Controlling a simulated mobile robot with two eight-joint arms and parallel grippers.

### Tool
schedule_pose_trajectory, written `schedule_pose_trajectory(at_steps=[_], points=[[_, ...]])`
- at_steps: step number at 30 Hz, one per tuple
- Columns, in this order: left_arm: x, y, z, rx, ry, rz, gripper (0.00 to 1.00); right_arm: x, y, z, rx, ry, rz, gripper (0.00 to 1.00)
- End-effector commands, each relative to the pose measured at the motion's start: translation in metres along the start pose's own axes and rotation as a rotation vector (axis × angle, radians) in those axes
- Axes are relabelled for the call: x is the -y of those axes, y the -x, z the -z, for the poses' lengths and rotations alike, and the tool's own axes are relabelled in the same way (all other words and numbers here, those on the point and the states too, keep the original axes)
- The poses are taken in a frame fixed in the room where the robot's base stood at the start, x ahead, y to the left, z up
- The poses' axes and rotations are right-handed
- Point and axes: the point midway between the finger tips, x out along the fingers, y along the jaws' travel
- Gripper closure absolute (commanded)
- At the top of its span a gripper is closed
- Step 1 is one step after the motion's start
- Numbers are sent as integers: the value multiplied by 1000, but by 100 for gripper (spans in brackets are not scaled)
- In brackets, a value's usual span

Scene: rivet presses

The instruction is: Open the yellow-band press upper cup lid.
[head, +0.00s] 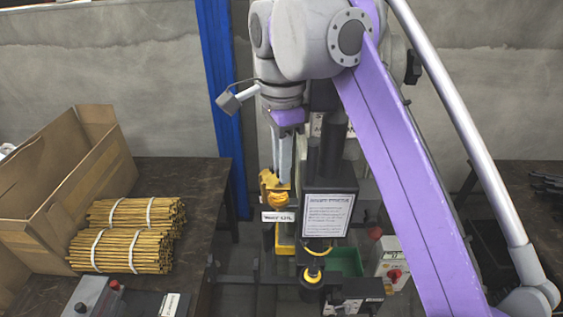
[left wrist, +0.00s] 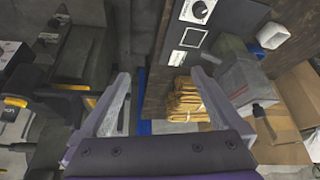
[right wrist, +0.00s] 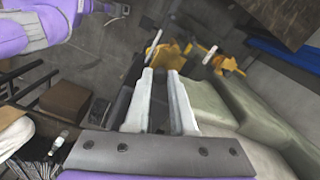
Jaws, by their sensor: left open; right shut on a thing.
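The press (head: 327,185) stands in the middle of the head view, dark, with a printed notice plate and a yellow band (head: 314,252) low on its column. A yellow part (head: 272,184) sits at its left side above a small white label; I cannot tell for sure whether it is the upper cup lid. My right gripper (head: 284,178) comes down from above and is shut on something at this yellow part. In the right wrist view its fingers (right wrist: 163,75) are close together with yellow parts (right wrist: 165,55) just beyond; the held piece is mostly hidden. My left gripper (left wrist: 157,82) is open and empty.
A dark table (head: 185,185) at left holds a cardboard box (head: 75,185) and tied bundles of yellow sticks (head: 125,240). A blue post (head: 217,90) stands behind.

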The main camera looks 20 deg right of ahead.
Motion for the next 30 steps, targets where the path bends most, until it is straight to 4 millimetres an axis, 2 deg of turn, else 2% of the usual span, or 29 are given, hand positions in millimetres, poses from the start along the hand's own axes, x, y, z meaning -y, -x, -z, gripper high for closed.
schedule_pose_trajectory(at_steps=[16,30], points=[[0,5,6,-5,0,0,0,2,2,1,0,67,0,100],[0,25,34,-34,0,0,0,15,4,5,0,450,2,100]])
